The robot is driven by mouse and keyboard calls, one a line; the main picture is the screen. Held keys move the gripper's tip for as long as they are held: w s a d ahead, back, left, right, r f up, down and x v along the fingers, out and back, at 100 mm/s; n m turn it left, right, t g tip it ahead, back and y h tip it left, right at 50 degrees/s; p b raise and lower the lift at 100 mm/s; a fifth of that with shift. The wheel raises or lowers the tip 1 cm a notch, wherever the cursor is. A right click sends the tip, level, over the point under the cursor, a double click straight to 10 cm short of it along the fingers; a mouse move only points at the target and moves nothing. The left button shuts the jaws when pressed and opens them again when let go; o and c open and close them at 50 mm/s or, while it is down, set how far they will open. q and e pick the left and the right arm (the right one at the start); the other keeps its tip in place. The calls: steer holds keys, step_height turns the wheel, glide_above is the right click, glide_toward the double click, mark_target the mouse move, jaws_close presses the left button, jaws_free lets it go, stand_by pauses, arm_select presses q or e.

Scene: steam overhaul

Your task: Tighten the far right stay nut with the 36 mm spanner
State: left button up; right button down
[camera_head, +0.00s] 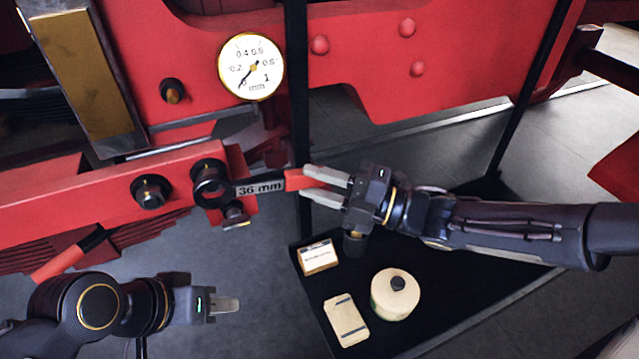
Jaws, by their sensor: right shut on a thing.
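The spanner, labelled 36 mm (261,188), has a dark ring end and a red handle and lies roughly level. Its ring end (212,190) is at the right-hand stay nut (207,168) on the red beam and overlaps it; I cannot tell how fully it is seated. My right gripper (322,187) is shut on the red handle at its right end. Another dark nut (151,192) sits further left on the beam. My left gripper (225,304) is below the beam, away from the spanner; its fingers are seen edge-on.
A white dial gauge (251,67) is above the beam. A black table (440,275) below my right arm holds a round cream container (395,294), a cream card (346,320) and a small box (317,257). A red-and-black handle (70,256) shows at left. Dark vertical posts stand behind.

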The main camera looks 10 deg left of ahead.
steer(key=shift+w+a, duration=0.35)
steer(key=shift+w, duration=0.25)
stand_by(0.3)
steer(key=shift+w+a+r, duration=0.1)
steer(key=shift+w+a, duration=0.1)
steer(key=shift+w, duration=0.1)
steer(key=shift+w+a+b, duration=0.1)
steer(key=shift+w+b, duration=0.05)
steer(key=shift+b, duration=0.15)
steer(key=shift+f+b, duration=0.55)
steer(key=shift+b, duration=0.4)
steer(key=f+m+b, duration=0.1)
steer(key=b, duration=0.2)
steer(key=shift+a+f+t+y, duration=0.1)
steer(key=shift+a+t+y, duration=0.05)
steer(key=shift+t+y, duration=0.2)
